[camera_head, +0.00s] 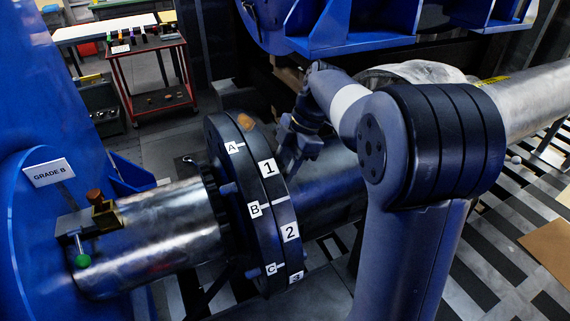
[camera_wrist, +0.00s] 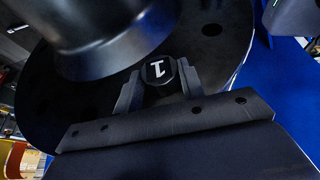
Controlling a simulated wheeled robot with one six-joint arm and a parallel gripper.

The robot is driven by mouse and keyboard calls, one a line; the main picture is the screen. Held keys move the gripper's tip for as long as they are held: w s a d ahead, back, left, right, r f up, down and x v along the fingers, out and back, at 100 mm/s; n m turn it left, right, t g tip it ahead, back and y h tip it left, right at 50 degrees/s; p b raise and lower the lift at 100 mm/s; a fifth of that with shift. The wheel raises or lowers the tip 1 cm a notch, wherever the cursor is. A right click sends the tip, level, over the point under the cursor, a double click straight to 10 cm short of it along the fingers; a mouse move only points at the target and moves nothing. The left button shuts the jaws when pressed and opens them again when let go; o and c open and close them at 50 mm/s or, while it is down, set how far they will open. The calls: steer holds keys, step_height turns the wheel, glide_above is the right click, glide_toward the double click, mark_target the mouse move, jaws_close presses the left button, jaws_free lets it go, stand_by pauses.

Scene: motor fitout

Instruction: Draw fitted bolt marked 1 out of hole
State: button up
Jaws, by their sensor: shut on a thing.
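The fitted bolt marked 1 (camera_wrist: 158,72) shows in the wrist view as a dark head with a white 1, at the flange face. My gripper (camera_wrist: 159,82) is shut on this bolt head, one finger on each side. The dark coupling flange (camera_wrist: 60,100) surrounds it, with the shaft above. In the head view, my gripper (camera_head: 290,160) is at the right side of the coupling (camera_head: 262,190), near the label 1. The bolt itself is hidden there behind the flange and my arm. How far the bolt sits in its hole cannot be told.
Labels A, B, C and 1, 2 mark the coupling rims. A shaft (camera_head: 170,225) runs left to a blue housing (camera_head: 50,240) with a GRADE B sign (camera_head: 48,172). A red trolley (camera_head: 150,100) stands behind. Blue machinery (camera_head: 350,25) overhangs my arm.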

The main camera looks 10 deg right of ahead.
steer(key=shift+r, duration=0.1)
jaws_close()
steer(key=shift+d, duration=0.1)
steer(key=w+d+p, duration=0.3)
steer(key=w+d, duration=0.1)
steer(key=d, duration=0.9)
stand_by(2.4)
steer(key=shift+d, duration=0.1)
